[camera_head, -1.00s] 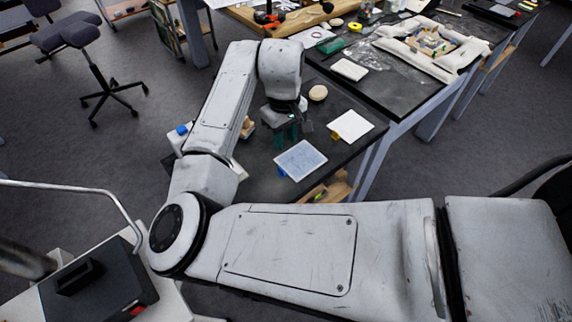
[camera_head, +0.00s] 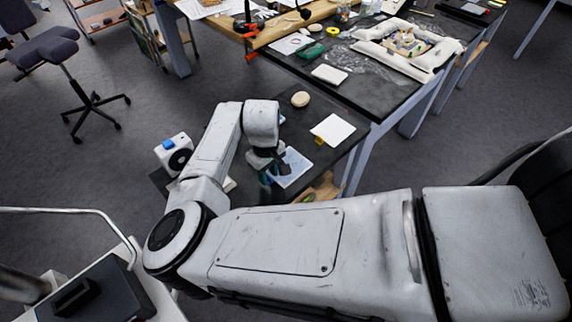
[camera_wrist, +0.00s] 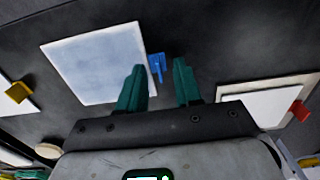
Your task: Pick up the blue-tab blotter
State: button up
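The blue-tab blotter is a pale blue-white square (camera_wrist: 98,62) on the dark table, with its blue tab (camera_wrist: 157,68) on the right edge in the wrist view. In the head view the blotter (camera_head: 292,168) is partly covered by my gripper, and its tab is hidden. My gripper (camera_wrist: 159,66) is open, with two teal fingers. The tab shows in the gap between the fingertips, near the left finger, and nothing is gripped. I cannot tell how high the fingertips are above the tab. In the head view my gripper (camera_head: 268,174) is at the blotter's left side.
A yellow-tab blotter (camera_head: 333,129) lies behind and right. In the wrist view a red-tab blotter (camera_wrist: 270,104) lies on a wooden tray to the right. A round beige disc (camera_head: 300,99) lies farther back. A white device with a blue top (camera_head: 174,152) stands left.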

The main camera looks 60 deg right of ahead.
jog(key=shift+f, duration=0.25)
grip_shut()
dwell(0.5)
